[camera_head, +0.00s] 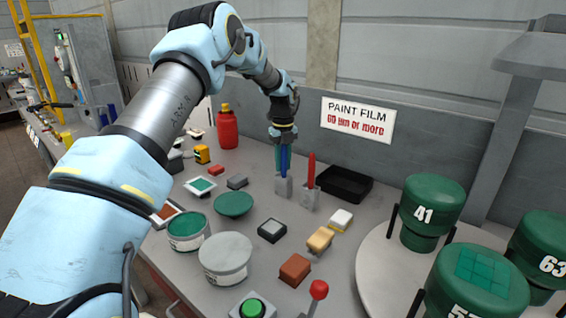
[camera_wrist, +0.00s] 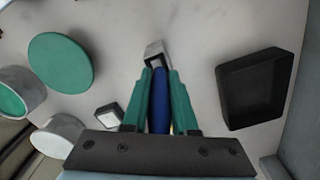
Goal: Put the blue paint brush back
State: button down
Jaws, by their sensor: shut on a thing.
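The blue paint brush (camera_head: 283,163) is upright between the green fingers of my gripper (camera_head: 284,150), which is shut on its handle. In the wrist view, the blue handle (camera_wrist: 159,105) lies between the two fingers (camera_wrist: 159,90). A small grey metal holder (camera_head: 283,188) stands directly below the brush; its open end (camera_wrist: 155,50) shows past the fingertips in the wrist view. The brush's lower end meets the holder's top in the head view, but I cannot tell how deep it sits. A red brush (camera_head: 311,168) stands upright in a similar holder (camera_head: 310,199) just to the right.
A black tray (camera_head: 345,186) lies behind the holders, near the wall. Paint cans (camera_head: 225,262), a green disc (camera_head: 234,204) and several small blocks lie in front and left. Green numbered cylinders (camera_head: 432,205) stand on a round table at right.

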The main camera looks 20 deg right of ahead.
jog(key=c, duration=0.7)
grip_release()
jog(key=shift+f, duration=0.1)
notch_tip(320, 180, up, 12)
jog(key=b, duration=0.3)
jog(key=s+a+f+n, duration=0.1)
jog(key=s+a+n, duration=0.1)
jog(key=a+n, duration=0.85)
jog(key=s+a+f+n, duration=0.1)
jog(key=s+a+n, duration=0.2)
jog(key=a+n, duration=0.7)
jog(key=s+a+f+n, duration=0.2)
jog(key=s+a+n, duration=0.5)
jog(key=a, duration=0.3)
jog(key=s+a+f+n+t, duration=0.1)
jog(key=s+a+f+n, duration=0.2)
jog(key=s+a+n, duration=0.4)
jog(key=s+a, duration=0.3)
jog(key=shift+t, duration=0.3)
jog(key=shift+w, duration=0.1)
